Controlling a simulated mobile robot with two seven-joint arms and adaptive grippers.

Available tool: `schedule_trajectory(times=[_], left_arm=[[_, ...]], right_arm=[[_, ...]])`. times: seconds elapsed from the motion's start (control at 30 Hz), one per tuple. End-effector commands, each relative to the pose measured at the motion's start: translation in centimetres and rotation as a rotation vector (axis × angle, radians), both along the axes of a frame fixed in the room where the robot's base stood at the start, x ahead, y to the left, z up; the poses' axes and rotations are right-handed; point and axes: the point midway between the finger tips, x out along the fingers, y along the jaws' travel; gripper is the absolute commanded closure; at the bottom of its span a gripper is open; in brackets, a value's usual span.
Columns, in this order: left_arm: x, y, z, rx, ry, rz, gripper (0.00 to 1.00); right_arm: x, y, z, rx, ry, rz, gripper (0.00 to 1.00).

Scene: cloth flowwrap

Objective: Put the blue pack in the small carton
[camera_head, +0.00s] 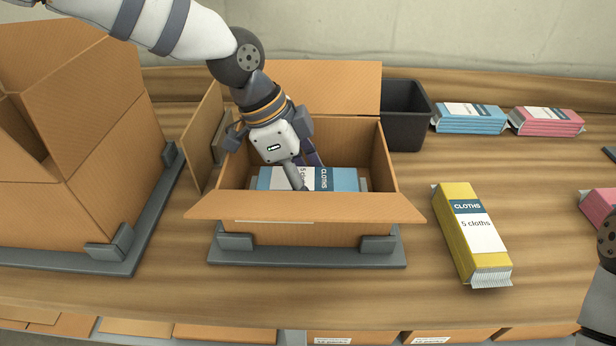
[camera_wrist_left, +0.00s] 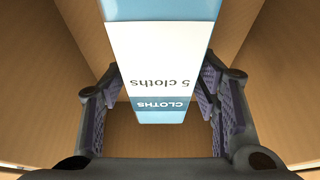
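The blue pack (camera_head: 340,179), with a white label reading CLOTHS, is inside the small open carton (camera_head: 320,231), below its rim. My left gripper (camera_head: 303,178) reaches down into this carton, with a finger on either side of the pack. Whether the pack rests on the carton floor is hidden by the front wall. My right gripper is out of view.
A larger open carton (camera_head: 90,190) stands on the left. Behind the small carton is a black bin (camera_head: 405,115). A yellow pack (camera_head: 460,225) lies to the right, with another blue pack (camera_head: 470,126) and a pink pack (camera_head: 546,128) at the back. The small carton's flaps are folded outward.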

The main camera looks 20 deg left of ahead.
Motion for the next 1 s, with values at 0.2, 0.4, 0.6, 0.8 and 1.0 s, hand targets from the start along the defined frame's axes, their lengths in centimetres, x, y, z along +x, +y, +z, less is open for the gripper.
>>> schedule_trajectory(times=[0.2, 0.4, 0.6, 0.8, 1.0], left_arm=[[0.0, 0.0, 0.1, 0.000, 0.000, 0.000, 0.31], [0.0, 0.3, 1.1, -0.001, -0.004, 0.002, 0.31], [-0.5, 2.2, 6.4, -0.002, -0.012, 0.001, 0.31], [-1.1, 3.9, 10.3, 0.000, -0.007, 0.002, 0.31], [-1.3, 4.5, 11.5, 0.000, 0.000, 0.000, 0.31]], right_arm=[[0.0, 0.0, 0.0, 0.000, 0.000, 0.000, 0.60], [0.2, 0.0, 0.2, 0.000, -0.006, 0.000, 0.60], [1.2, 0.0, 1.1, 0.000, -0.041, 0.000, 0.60], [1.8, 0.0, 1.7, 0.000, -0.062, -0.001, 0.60], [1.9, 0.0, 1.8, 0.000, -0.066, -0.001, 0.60]])
